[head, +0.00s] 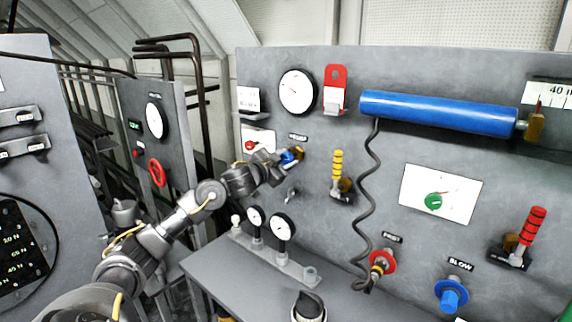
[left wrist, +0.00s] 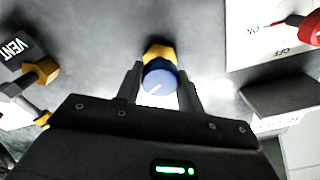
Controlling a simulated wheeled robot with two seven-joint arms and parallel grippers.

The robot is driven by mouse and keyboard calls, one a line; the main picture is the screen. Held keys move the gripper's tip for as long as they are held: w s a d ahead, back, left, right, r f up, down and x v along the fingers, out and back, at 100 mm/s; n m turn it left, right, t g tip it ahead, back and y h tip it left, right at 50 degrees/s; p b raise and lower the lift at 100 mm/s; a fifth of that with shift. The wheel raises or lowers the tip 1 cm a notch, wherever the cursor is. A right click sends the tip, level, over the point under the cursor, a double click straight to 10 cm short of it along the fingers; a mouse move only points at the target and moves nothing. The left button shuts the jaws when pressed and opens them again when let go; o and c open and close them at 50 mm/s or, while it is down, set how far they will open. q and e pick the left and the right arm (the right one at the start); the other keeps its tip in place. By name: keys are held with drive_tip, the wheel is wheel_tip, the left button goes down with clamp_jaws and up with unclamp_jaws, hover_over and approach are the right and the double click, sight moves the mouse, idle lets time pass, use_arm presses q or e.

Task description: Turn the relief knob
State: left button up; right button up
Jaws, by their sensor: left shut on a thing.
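The relief knob is a round blue knob (head: 289,156) on a brass hex fitting (head: 298,152), mounted on the grey panel below a small label in the head view. It also shows in the left wrist view as a blue knob (left wrist: 159,80) with a white pointer line, in front of its yellow fitting (left wrist: 160,53). My left gripper (head: 285,160) reaches the knob from the left. Its two fingers (left wrist: 160,88) stand on both sides of the knob and are shut on it. The right gripper is in neither view.
A yellow-handled valve (head: 338,165), a blue cylinder (head: 440,112) and a coiled hose (head: 366,200) are to the right. Two small gauges (head: 282,227) stand on the ledge below.

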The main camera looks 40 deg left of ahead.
use_arm(q)
drive_tip(key=m+b, duration=0.2)
drive_tip(key=m, duration=0.1)
drive_tip(key=shift+f+m, duration=0.15)
drive_tip(key=shift+m, duration=0.15)
drive_tip(key=m+b, duration=0.2)
drive_tip(key=m, duration=0.1)
drive_tip(key=shift+m, duration=0.3)
drive_tip(key=m+b, duration=0.2)
drive_tip(key=m, duration=0.1)
drive_tip(key=shift+f+m, duration=0.1)
drive_tip(key=shift+m, duration=0.3)
drive_tip(key=m+b, duration=0.2)
drive_tip(key=m, duration=0.1)
drive_tip(key=shift+m, duration=0.3)
drive_tip(key=m+b, duration=0.1)
drive_tip(key=m, duration=0.2)
drive_tip(key=shift+m+b, duration=0.3)
drive_tip(key=shift+b, duration=0.1)
drive_tip(key=m+b, duration=0.1)
drive_tip(key=m, duration=0.2)
drive_tip(key=shift+f+m+b, duration=0.1)
drive_tip(key=shift+m+b, duration=0.2)
drive_tip(key=shift+b, duration=0.05)
drive_tip(key=m+b, duration=0.1)
drive_tip(key=m, duration=0.3)
drive_tip(key=shift+m+b, duration=0.35)
drive_tip(key=shift+m, duration=0.85)
